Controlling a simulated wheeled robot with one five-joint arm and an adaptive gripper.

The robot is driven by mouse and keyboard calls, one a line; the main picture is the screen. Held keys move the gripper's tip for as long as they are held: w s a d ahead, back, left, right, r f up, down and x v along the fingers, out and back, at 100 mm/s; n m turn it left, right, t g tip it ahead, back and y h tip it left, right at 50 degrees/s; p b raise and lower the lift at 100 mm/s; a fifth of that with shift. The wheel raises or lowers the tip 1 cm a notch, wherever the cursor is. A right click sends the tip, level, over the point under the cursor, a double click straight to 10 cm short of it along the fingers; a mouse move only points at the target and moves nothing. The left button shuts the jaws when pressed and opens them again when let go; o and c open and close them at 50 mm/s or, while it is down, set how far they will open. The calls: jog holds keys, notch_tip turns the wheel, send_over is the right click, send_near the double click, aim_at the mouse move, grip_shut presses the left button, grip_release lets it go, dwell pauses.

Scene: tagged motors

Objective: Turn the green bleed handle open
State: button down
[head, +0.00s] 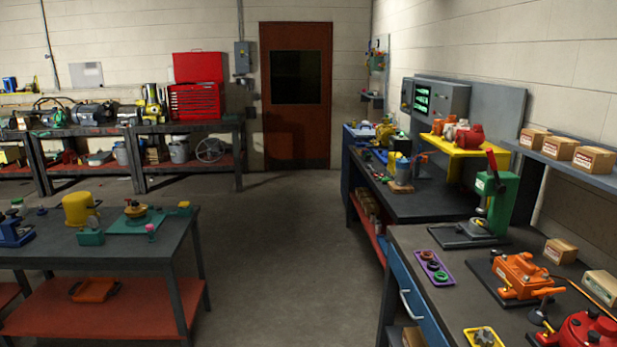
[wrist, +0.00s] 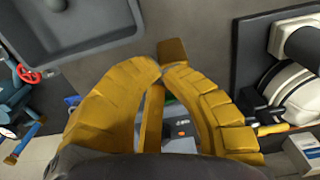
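I cannot pick out the green bleed handle for sure. In the head view a small green part (head: 377,61) shows on the wall board right of the door, too small to tell whether it is a handle. My gripper (wrist: 163,69) shows only in the wrist view, with two curved yellow ribbed fingers. Their tips come together with nothing seen held between them. A gap between the fingers lower down shows blurred small things behind. My gripper is outside the head view, so its distance from the green part cannot be told.
A brown door (head: 297,140) stands at the back, with open floor (head: 295,260) before it. A left bench (head: 120,252) and a right-hand bench (head: 425,205) flank the floor. A green press (head: 497,200) stands at right. In the wrist view a grey tray (wrist: 85,45) lies upper left.

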jog(key=shift+s+a, duration=0.2)
jog(key=shift+a, duration=0.15)
dwell(0.3)
notch_tip(320, 180, up, 6)
jog(key=p, duration=0.4)
dwell(0.5)
notch_tip(320, 180, down, 6)
jog(key=w+n+b, duration=0.1)
jog(key=n+b, duration=0.5)
jog(key=b, duration=0.6)
jog(key=shift+a, duration=0.45)
jog(key=shift+w+d+p, duration=0.2)
jog(key=shift+d+p, duration=0.4)
jog(key=shift+p, duration=0.25)
dwell(1.0)
